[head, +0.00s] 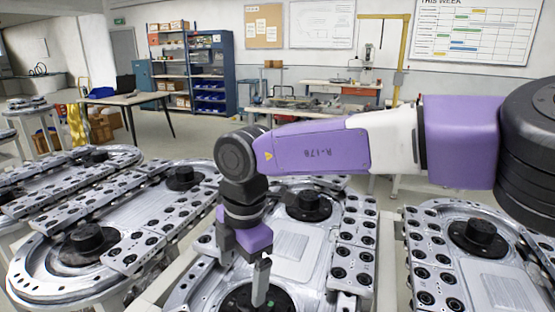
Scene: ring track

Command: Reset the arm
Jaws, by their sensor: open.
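My arm reaches in from the right edge in the head view, with purple and white links, and bends downward at a dark joint. My gripper (262,282) hangs from it, pointing down over the middle ring track (290,245). One grey finger shows clearly, and the other is mostly hidden. The gripper appears empty. Its tip is in front of a dark round hub at the bottom edge; whether it touches the hub cannot be told.
Ring tracks stand to the left (65,265) and right (500,285), with raised black hubs. A table with a laptop (125,97), a blue shelf unit (210,72) and a workbench (340,87) are farther back. Open floor lies between them and the tracks.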

